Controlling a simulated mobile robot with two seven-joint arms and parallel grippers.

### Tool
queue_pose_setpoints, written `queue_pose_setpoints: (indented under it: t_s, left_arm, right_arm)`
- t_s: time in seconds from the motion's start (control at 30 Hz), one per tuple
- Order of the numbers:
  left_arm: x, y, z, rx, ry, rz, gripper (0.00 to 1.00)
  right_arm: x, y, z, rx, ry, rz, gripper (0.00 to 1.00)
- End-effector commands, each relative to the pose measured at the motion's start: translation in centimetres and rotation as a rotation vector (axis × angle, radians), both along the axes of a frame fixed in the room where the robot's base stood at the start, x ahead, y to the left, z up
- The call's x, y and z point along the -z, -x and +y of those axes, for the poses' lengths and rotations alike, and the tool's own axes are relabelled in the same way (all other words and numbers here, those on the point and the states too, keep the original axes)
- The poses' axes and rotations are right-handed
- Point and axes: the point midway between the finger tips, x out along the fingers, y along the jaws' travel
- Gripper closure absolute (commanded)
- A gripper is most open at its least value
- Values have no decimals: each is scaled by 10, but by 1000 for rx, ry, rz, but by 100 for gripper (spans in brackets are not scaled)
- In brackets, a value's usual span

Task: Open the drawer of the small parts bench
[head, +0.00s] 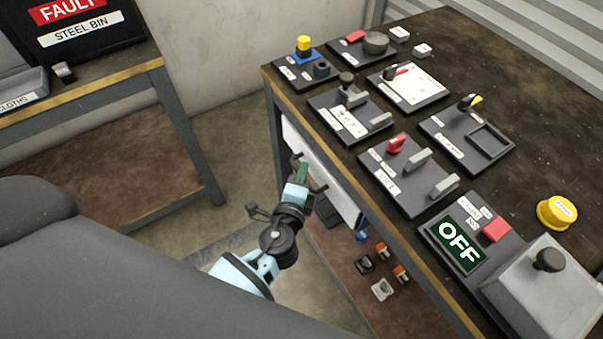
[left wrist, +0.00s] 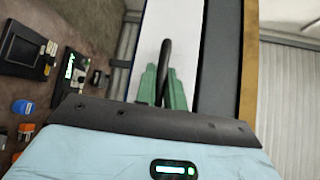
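The bench's white drawer front (head: 335,188) hangs under the dark bench top at its near left side. In the left wrist view the white drawer front (left wrist: 187,35) fills the upper middle, with a dark curved handle (left wrist: 166,50) standing out from it. My left gripper (head: 301,172) is at the drawer front. Its green fingers (left wrist: 163,85) lie on both sides of the handle, close against it, and look shut on it. Whether the drawer stands slightly out is hard to tell. My right gripper is not in view.
The bench top (head: 470,60) carries several dark panels with switches, an OFF display (head: 460,246) and a yellow button (head: 557,211). Small parts lie on a lower shelf (head: 385,300). Another bench (head: 110,80) stands at left, with open floor between.

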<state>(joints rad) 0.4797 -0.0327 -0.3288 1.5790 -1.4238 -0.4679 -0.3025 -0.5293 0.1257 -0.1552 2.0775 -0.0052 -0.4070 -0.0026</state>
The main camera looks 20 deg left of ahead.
Motion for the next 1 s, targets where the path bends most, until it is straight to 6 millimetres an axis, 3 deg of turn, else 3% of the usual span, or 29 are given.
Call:
queue_pose_setpoints:
  t_s: [0.47, 0.67, 1.0]
  left_arm:
    - [1, 8, 6, 0, -1, 1, 100]
    - [1, 39, 30, 0, -3, 3, 100]
    - [3, 110, 84, 2, -2, 5, 100]
  right_arm:
    - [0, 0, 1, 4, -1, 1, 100]
    - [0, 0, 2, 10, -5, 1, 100]
    - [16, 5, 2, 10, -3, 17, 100]
